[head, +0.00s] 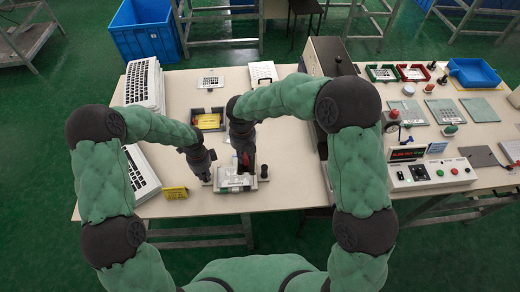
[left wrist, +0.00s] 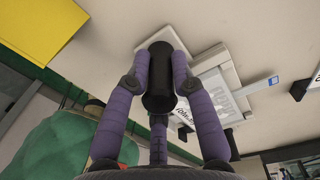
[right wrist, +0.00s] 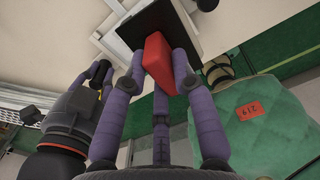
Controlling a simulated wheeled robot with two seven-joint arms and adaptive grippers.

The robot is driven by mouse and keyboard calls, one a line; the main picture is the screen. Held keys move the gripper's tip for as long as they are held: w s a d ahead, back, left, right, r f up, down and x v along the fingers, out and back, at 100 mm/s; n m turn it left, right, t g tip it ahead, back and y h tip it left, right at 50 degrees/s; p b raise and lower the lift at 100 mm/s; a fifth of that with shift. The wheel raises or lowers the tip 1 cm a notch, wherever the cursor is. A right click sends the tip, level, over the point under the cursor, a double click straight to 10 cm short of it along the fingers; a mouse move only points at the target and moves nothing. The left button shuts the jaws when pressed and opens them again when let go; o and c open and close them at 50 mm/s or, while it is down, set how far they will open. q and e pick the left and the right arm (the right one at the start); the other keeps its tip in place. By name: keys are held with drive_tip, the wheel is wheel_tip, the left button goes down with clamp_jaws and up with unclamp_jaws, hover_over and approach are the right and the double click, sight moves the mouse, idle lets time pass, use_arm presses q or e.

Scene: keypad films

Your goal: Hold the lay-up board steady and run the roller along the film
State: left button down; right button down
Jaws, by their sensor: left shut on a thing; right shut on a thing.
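The pale lay-up board (head: 233,187) lies near the front edge of the table. It also shows in the left wrist view (left wrist: 196,50). My left gripper (head: 207,174) is shut on a black upright handle (left wrist: 159,85) at the board's left end. A white film with dark print (left wrist: 216,92) lies on the board, with a blue tab at one end. My right gripper (head: 243,163) is shut on the roller's red handle (right wrist: 159,62) above the board. A dark flat part shows beyond the handle in the right wrist view; whether the roller touches the film is hidden.
A dark tray with yellow contents (head: 209,121) lies behind, and white keyboards (head: 143,85) at the left. A control box (head: 432,173) stands right.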

drive_tip(key=shift+s+a+n, duration=0.15)
drive_tip(key=shift+a+n, duration=0.45)
drive_tip(key=shift+f, duration=2.95)
drive_tip(key=shift+f, duration=0.65)
